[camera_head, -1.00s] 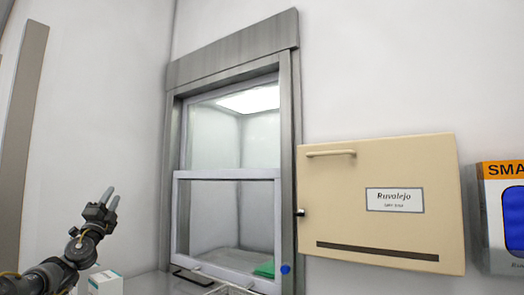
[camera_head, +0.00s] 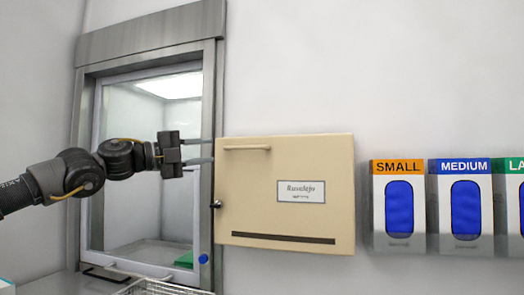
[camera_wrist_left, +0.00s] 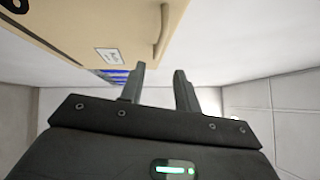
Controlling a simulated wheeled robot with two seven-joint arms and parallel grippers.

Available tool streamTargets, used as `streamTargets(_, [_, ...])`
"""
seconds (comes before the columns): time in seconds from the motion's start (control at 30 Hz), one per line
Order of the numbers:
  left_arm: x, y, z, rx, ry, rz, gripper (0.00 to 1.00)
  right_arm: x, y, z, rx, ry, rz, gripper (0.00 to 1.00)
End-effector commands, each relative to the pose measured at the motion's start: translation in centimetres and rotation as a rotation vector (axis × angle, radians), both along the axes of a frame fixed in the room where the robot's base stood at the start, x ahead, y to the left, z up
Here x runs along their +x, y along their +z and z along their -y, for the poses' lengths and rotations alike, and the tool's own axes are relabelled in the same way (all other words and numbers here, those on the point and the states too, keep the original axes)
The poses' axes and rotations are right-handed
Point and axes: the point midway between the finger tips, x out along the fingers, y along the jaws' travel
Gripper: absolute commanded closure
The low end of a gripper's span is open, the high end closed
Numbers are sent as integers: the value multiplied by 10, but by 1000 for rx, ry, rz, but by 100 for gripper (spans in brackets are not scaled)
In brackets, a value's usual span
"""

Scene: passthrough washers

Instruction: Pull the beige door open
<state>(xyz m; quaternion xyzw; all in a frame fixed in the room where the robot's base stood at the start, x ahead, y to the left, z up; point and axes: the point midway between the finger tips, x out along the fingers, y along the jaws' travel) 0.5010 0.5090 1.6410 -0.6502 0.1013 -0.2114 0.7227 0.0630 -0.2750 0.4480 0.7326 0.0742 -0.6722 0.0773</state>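The beige door (camera_head: 285,215) is the front of a wall cabinet, with a label, a dark slot low down and a small dark knob (camera_head: 216,204) at its left edge. It looks shut. Its bar handle (camera_head: 247,148) is near the top left. My left gripper (camera_head: 211,151) is open and empty, its fingers pointing right, just left of the handle. In the left wrist view, the open fingers (camera_wrist_left: 159,80) point toward the beige door (camera_wrist_left: 95,25), and the handle (camera_wrist_left: 162,30) is beyond the fingertips, not between them. My right gripper is not in view.
A metal-framed pass-through window (camera_head: 150,150) stands left of the cabinet, behind my left arm. A wire basket (camera_head: 155,288) is at the bottom. Glove dispensers marked SMALL (camera_head: 399,205) and MEDIUM (camera_head: 465,205) hang to the right. The wall between is bare.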

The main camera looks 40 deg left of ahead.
Motion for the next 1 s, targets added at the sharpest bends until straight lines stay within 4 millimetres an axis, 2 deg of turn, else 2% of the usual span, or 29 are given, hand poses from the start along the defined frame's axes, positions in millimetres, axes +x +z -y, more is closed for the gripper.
streamTargets(0.23, [13, 4, 6, 2, -2, -3, 68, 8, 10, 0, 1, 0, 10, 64])
streamTargets(0.7, [82, 14, 40, 0, -2, -4, 68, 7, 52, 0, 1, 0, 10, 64])
streamTargets(1.0, [98, 15, 48, -2, -1, 0, 68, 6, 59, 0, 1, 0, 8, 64])
